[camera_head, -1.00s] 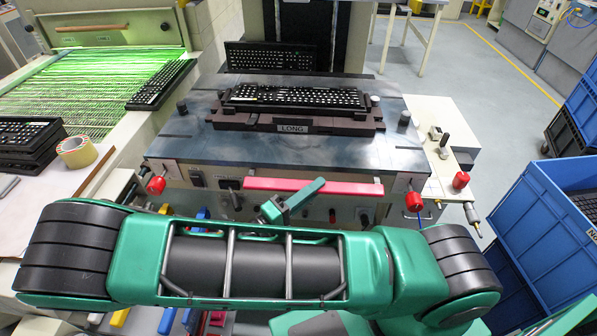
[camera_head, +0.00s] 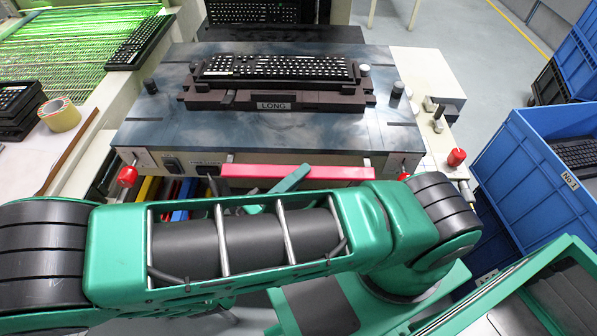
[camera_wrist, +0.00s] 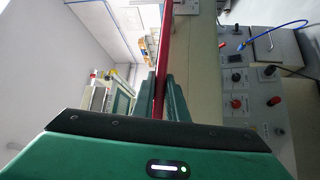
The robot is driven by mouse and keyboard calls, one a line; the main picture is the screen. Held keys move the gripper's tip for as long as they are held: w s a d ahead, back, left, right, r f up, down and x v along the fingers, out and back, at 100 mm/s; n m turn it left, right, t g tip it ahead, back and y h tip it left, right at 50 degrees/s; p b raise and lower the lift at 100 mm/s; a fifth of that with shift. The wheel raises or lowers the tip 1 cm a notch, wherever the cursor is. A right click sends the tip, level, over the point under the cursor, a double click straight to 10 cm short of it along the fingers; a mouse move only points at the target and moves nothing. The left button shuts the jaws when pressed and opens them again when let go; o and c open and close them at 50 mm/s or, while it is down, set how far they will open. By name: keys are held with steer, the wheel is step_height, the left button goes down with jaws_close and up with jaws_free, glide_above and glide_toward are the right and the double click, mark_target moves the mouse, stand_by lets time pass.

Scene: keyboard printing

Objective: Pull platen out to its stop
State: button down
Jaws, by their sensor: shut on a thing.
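The platen is a dark brown bed (camera_head: 318,108) marked LONG, on a blue-grey steel top (camera_head: 150,130), with a black keyboard (camera_head: 275,68) lying on it. A red handle bar (camera_head: 340,173) runs along the machine's front edge. My gripper (camera_head: 287,186) is at the bar in the head view, partly hidden by my arm. In the wrist view my gripper (camera_wrist: 167,92) has its green fingers shut on either side of the red bar (camera_wrist: 167,40). The inner finger faces and the bar's mounting are hidden.
Red knobs (camera_head: 127,176) stick out at the machine's front corners. A cream side bench (camera_head: 425,75) carries a red button (camera_head: 456,157). Blue crates (camera_head: 545,170) stand at the right. A green-lit conveyor (camera_head: 70,45) and a tape roll (camera_head: 59,114) are at the left.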

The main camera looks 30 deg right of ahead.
steer(key=shift+s+f, duration=0.1)
steer(key=shift+f, duration=0.05)
steer(key=c, duration=1.8)
jaws_free()
steer(key=shift+o, duration=0.2)
steer(key=v, duration=1.1)
steer(key=shift+d, duration=0.1)
